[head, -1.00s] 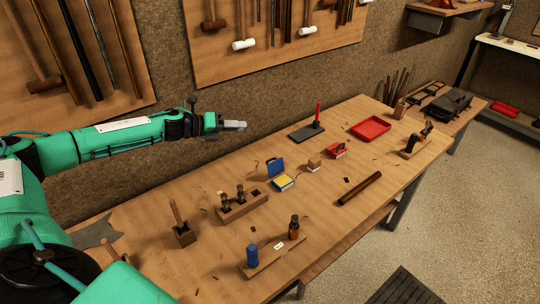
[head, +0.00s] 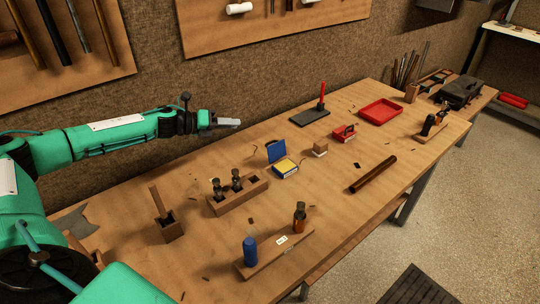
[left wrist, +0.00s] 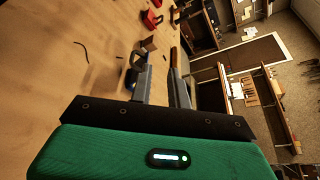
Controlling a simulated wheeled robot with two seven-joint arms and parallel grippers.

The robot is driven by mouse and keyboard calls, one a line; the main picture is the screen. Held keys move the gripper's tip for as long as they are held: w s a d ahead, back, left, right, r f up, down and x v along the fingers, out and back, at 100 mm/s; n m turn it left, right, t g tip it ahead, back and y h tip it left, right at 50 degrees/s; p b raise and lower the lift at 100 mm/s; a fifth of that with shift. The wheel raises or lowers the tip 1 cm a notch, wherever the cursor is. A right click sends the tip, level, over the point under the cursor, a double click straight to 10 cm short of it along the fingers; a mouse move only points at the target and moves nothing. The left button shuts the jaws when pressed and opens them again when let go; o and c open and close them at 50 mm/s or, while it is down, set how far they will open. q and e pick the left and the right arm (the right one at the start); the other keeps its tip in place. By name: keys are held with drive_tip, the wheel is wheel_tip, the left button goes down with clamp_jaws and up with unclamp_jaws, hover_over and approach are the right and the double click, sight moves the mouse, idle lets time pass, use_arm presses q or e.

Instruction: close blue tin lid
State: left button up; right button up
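The blue tin (head: 285,170) sits on the workbench with yellow contents showing. Its blue lid (head: 276,152) stands up, open, along the tin's back left edge. My left gripper (head: 232,123) is above the bench's back edge, up and left of the tin in the head view, apart from it and empty. In the left wrist view its two fingers (left wrist: 161,90) are spread with a gap between them. The tin shows there as a blue patch, partly hidden behind the fingers. My right gripper is not in view.
A small wooden block (head: 320,149) and a red object (head: 344,133) are right of the tin. A wooden holder (head: 240,198) with dark pieces stands in front left. A blue bottle (head: 250,251) and a brown bottle (head: 300,218) stand nearer. A dark rod (head: 373,175) lies right.

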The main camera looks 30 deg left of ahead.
use_arm(q)
drive_tip(key=b, duration=0.5)
approach(270, 143)
drive_tip(key=s+a, duration=0.2)
drive_tip(key=a, duration=0.1)
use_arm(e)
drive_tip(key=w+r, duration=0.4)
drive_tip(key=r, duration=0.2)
use_arm(q)
drive_tip(key=x, duration=0.9)
drive_tip(key=p+x, duration=0.1)
drive_tip(key=x, duration=0.3)
drive_tip(key=shift+w+d+r, duration=0.15)
drive_tip(key=shift+d+r, duration=0.1)
drive_tip(key=shift+d, duration=0.2)
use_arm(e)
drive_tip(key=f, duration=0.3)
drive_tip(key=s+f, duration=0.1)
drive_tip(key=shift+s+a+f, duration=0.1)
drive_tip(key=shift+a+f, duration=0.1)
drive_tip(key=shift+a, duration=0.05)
use_arm(q)
clamp_jaws()
